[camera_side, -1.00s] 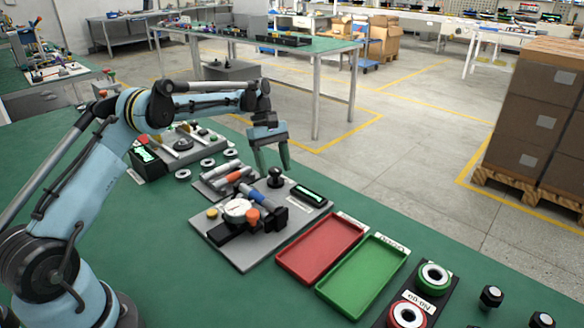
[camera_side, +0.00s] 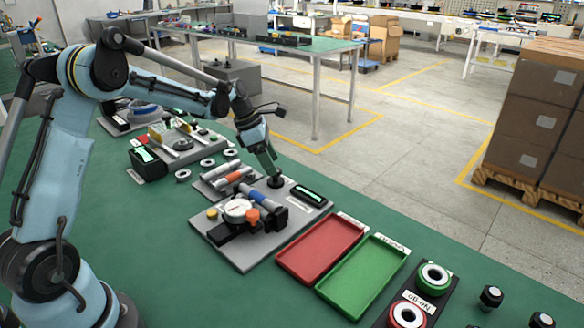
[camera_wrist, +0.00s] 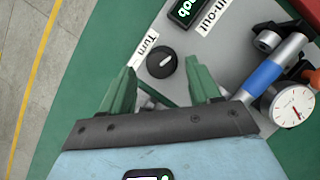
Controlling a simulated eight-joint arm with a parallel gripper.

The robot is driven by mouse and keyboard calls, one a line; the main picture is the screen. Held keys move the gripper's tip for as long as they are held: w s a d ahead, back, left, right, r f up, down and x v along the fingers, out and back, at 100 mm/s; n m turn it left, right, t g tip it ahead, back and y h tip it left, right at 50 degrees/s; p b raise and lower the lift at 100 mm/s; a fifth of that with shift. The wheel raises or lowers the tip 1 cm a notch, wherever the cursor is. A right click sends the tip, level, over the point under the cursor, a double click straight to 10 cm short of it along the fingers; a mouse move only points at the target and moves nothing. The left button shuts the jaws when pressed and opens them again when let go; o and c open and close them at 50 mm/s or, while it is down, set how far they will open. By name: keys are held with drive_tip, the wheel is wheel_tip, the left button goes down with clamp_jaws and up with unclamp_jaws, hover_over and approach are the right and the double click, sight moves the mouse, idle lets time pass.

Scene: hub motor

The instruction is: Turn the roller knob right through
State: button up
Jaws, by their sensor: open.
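The roller knob is a round black knob (camera_wrist: 161,62) with a white pointer mark. It stands on a grey plate (camera_wrist: 216,64) beside a "Turn" label (camera_wrist: 146,47). In the wrist view my gripper (camera_wrist: 161,78) has its two green fingers apart, one on either side of the knob, with the tips near its height in the picture; I see no contact. In the side view the gripper (camera_side: 275,176) is low over the knob (camera_side: 275,181), and the fingers overlap its top. The gripper is tilted and holds nothing.
On the same plate are a dial gauge (camera_side: 238,209), a blue-sleeved shaft (camera_side: 259,194) and a small display (camera_side: 308,194). A red tray (camera_side: 320,249) and a green tray (camera_side: 363,275) lie to the right. Ring parts (camera_side: 208,162) lie to the left.

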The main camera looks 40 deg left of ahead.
drive_tip(key=v, duration=1)
drive_tip(key=s+d+r+m+y, duration=0.1)
drive_tip(key=s+d+r+m, duration=0.15)
drive_tip(key=d+m, duration=0.3)
drive_tip(key=s+d+f+m+t+y, duration=0.1)
drive_tip(key=s+d+m, duration=0.3)
drive_tip(key=s+m, duration=0.4)
drive_tip(key=s+d+f+m+t+y, duration=0.1)
drive_tip(key=s+d+m, duration=0.4)
drive_tip(key=m, duration=0.8)
drive_tip(key=shift+s+f+t, duration=0.9)
drive_tip(key=shift+s+f, duration=0.05)
drive_tip(key=shift+s, duration=0.4)
drive_tip(key=shift+d+m, duration=0.1)
drive_tip(key=shift+m, duration=0.15)
